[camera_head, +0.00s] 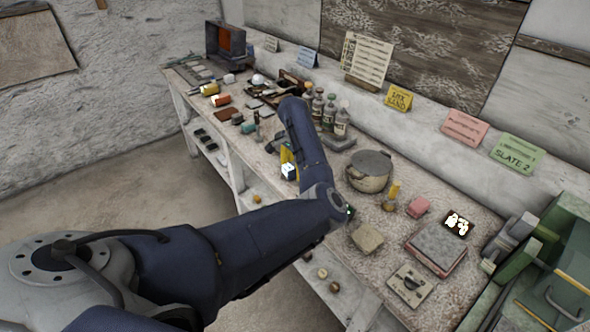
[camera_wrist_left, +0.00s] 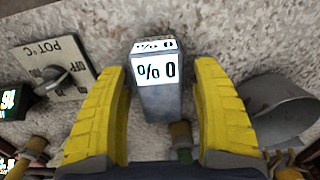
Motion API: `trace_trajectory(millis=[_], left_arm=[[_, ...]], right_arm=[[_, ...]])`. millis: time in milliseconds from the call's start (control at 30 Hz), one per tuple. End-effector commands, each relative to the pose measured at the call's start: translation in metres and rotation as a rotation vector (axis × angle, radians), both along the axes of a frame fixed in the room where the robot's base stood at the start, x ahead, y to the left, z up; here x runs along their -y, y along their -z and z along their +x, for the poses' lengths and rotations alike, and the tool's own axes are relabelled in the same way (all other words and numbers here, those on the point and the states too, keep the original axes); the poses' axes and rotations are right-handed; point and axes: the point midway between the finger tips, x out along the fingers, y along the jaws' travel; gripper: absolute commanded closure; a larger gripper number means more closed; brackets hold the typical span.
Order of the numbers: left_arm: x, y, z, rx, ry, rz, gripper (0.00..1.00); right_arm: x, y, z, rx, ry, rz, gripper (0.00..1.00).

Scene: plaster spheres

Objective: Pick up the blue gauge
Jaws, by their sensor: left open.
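The blue gauge (camera_wrist_left: 160,101) is a small grey-blue block with a lit white face reading "% 0", in the middle of the left wrist view. My left gripper (camera_wrist_left: 159,70) is open, with one yellow finger on each side of the gauge and gaps to both. In the head view, yellow of my left gripper (camera_head: 287,155) shows near the bench's front edge, partly hidden by my arm. A small blue-white block (camera_head: 289,172) just below it looks like the same gauge. My right gripper is not in view.
A dial plate marked "POT °C" (camera_wrist_left: 48,72) lies left of the gauge in the wrist view, and a grey metal vessel (camera_wrist_left: 284,108) lies to its right. On the bench are a lidded pot (camera_head: 368,172), several bottles (camera_head: 328,112) and a flat scale-like box (camera_head: 437,246).

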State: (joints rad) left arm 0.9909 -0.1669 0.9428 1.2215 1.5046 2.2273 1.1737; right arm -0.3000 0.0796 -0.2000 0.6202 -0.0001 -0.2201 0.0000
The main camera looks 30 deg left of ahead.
Motion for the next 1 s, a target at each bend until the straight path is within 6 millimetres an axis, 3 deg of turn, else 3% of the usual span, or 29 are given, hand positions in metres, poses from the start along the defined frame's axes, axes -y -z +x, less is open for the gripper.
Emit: trace_trajectory(millis=[867, 1000], left_arm=[[0.0000, 0.0048, 0.0000, 0.000, 0.000, 0.000, 0.33], [0.0000, 0.0048, 0.0000, 0.000, 0.000, 0.000, 0.49]], right_arm=[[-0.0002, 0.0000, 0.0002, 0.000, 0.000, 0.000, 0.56], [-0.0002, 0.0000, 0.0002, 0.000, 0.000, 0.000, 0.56]])
